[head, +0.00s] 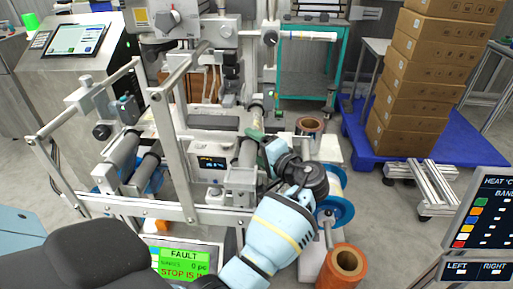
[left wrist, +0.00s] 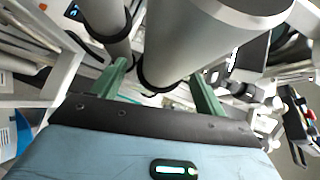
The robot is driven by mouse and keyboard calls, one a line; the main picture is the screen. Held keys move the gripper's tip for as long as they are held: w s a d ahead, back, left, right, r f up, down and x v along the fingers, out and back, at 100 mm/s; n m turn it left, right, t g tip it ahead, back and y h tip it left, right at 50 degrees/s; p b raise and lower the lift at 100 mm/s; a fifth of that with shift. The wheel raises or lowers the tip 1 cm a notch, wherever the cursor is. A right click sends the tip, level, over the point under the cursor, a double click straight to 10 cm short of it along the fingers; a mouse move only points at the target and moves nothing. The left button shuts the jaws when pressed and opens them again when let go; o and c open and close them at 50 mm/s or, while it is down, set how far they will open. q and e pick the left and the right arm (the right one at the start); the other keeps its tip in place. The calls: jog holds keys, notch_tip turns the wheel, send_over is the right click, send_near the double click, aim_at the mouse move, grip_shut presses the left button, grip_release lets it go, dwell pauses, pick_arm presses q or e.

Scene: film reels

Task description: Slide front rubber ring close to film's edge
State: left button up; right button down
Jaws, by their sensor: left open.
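My left gripper (head: 257,142) reaches in from the lower right to a grey roller (head: 247,154) on the machine. In the left wrist view the gripper's two green fingers (left wrist: 160,90) stand apart, one on each side of the large grey roller (left wrist: 185,40). A black rubber ring (left wrist: 143,82) is around this roller, between the fingers. I cannot tell whether the fingers touch it. A second black ring (left wrist: 128,25) is on a thinner roller beside it. The film's edge cannot be made out. My right gripper is not in view.
A blue-flanged spool (head: 340,208) and a brown film roll (head: 345,262) are right of my left arm. Another brown roll (head: 309,126) is behind. Metal rails (head: 130,208) cross the machine's front. Stacked boxes (head: 425,75) stand on a blue pallet (head: 365,150).

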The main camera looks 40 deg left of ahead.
pick_arm(q)
jog(key=v, duration=0.8)
dwell(0.6)
